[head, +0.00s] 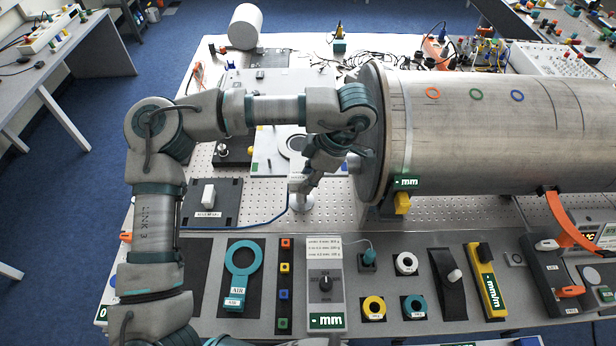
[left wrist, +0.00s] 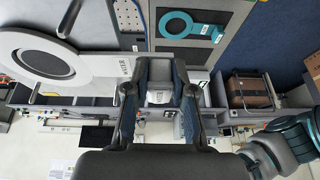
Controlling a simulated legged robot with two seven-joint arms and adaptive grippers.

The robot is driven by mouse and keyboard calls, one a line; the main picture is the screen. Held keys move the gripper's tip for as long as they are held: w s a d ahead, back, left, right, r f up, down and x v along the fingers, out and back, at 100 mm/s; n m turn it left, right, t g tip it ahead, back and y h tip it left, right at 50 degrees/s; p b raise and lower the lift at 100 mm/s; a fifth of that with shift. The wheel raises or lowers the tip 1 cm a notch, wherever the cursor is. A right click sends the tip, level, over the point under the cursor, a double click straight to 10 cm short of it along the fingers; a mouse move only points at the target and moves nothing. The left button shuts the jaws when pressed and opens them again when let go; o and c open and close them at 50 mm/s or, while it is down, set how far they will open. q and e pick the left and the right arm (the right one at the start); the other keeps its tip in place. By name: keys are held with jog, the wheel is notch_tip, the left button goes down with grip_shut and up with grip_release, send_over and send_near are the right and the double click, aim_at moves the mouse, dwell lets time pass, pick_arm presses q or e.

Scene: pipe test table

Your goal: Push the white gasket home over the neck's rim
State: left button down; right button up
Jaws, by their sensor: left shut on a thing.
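The white gasket is a broad white ring (left wrist: 84,72) at the left of the left wrist view, around a dark round centre. A label reading WATER lies on its right side. My left gripper (head: 304,178) points down in front of the big pipe's end and is shut on a white part that looks like the gasket's tab. In the head view my forearm and wrist cover much of the gasket and neck. I cannot tell whether the ring is level or how far over the rim it sits. My right gripper is not in view.
The large grey pipe (head: 480,130) lies close to the right of my gripper. A teal AIR gasket (head: 240,259) lies on the front panel, which also shows in the left wrist view (left wrist: 190,25). A black plate with a white block (head: 208,195) lies left.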

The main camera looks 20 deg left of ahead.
pick_arm(q)
jog(key=shift+f, duration=0.1)
jog(key=c, duration=0.9)
grip_release()
jog(key=v, duration=1.1)
jog(key=shift+a+r, duration=0.15)
jog(key=shift+r, duration=0.2)
